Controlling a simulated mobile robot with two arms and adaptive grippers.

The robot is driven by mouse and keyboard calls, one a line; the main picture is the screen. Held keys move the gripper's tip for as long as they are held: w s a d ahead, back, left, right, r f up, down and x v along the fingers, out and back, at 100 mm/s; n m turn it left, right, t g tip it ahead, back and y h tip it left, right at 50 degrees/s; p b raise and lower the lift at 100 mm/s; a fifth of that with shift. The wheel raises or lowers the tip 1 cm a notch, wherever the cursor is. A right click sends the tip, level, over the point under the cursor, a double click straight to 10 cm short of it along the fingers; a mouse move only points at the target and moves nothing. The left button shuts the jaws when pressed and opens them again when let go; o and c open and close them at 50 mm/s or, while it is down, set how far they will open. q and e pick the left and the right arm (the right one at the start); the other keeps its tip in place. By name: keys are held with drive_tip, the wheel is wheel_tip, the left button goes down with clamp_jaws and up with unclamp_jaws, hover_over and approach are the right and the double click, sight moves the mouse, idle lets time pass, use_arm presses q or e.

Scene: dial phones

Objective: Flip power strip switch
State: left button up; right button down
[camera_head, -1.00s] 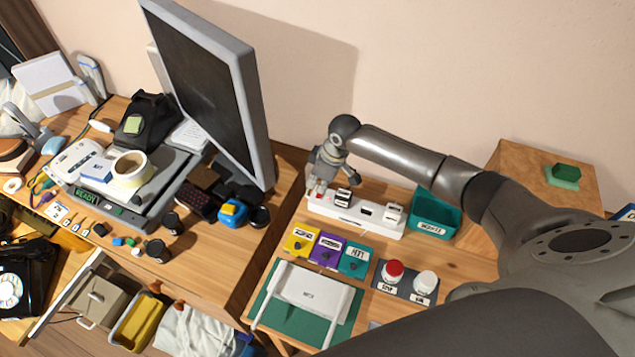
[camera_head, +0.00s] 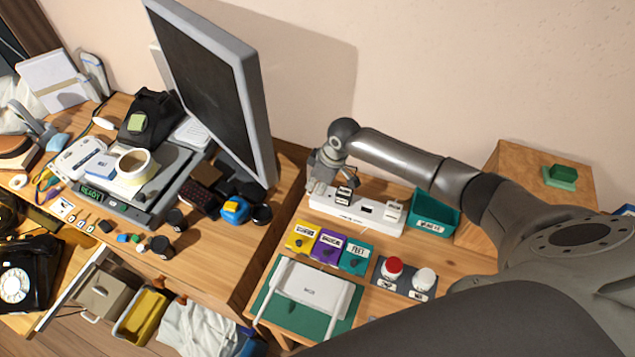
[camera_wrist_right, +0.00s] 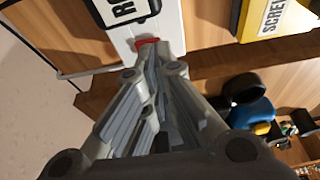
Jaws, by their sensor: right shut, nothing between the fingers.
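The white power strip (camera_head: 355,210) lies on the wooden desk at the right, with a black plug and a white plug in it. My right gripper (camera_head: 317,185) is shut and empty at the strip's left end. In the right wrist view the strip (camera_wrist_right: 165,20) is at the top, and a red switch (camera_wrist_right: 146,42) shows at its end. The right gripper's fingertips (camera_wrist_right: 155,50) are right at the red switch and partly cover it; I cannot tell if they touch. In the head view the gripper hides the switch. My left gripper is not in view.
A teal bin (camera_head: 435,212) stands right of the strip. A large monitor (camera_head: 215,95) stands to the left on a cluttered desk.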

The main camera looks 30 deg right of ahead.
wheel_tip(320, 180, up, 4)
drive_tip(key=p, duration=0.4)
drive_tip(key=shift+w+d, duration=0.1)
drive_tip(key=shift+w, duration=0.05)
drive_tip(key=shift+d+r+p, duration=0.2)
drive_tip(key=shift+r+p, duration=0.15)
drive_tip(key=shift+r, duration=0.05)
drive_tip(key=d+r+b, duration=0.2)
drive_tip(key=d+r, duration=0.1)
drive_tip(key=r, duration=0.5)
drive_tip(key=shift+s+r+b, duration=0.3)
drive_tip(key=shift+s, duration=0.05)
drive_tip(key=shift+d, duration=0.1)
